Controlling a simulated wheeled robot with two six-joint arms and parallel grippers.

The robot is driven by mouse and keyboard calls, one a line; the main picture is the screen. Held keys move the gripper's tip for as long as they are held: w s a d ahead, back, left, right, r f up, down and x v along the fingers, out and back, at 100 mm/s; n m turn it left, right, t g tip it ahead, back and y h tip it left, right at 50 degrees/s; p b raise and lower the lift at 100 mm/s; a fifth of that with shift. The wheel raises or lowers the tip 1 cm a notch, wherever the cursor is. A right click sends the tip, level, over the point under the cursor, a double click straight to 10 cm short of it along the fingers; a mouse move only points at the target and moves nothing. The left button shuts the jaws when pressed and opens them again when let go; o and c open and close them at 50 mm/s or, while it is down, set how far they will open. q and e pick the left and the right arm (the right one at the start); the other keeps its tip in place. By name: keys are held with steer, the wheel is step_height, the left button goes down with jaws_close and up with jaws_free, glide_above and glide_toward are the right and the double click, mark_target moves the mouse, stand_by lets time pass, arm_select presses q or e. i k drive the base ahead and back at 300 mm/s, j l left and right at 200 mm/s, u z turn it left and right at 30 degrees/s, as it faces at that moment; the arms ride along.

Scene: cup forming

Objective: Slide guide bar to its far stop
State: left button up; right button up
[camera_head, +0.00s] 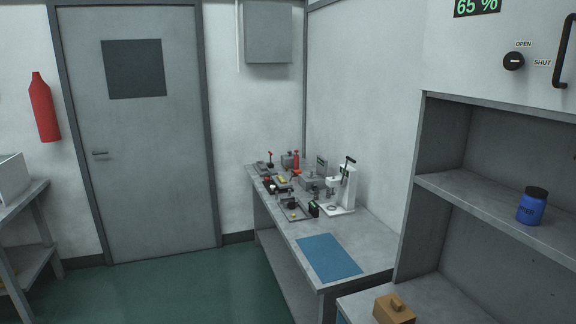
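A grey workbench (355,230) stands against the wall right of the door. Several small devices sit on it, among them a white press (347,188) with a black lever and a dark low fixture (293,209) in front of it. They are far off and small, so I cannot tell which part is the guide bar or where it stands along its travel. Neither of my grippers is in view.
A blue mat (329,258) lies on the bench's near end. At right is a shelf unit (495,205) with a blue jar (532,206) and, lower, a brown block (393,309). Green floor (190,290) is open before the grey door (140,150); another table (30,200) stands left.

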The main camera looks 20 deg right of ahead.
mark_target(260, 164)
steer(key=i+z, duration=0.3)
steer(key=i+j+z, duration=0.15)
steer(key=z, duration=0.2)
steer(key=i+j+z, duration=0.45)
steer(key=i+j, duration=1.95)
steer(key=j, duration=0.15)
steer(key=i+j, duration=0.2)
steer(key=i, duration=0.3)
steer(key=i+j, duration=0.2)
steer(key=i, duration=0.35)
steer(key=i+j+z, duration=0.1)
steer(key=i, duration=0.4)
steer(key=i+j, duration=0.35)
steer(key=i, duration=0.15)
steer(key=i+j, duration=0.25)
steer(key=i, duration=0.25)
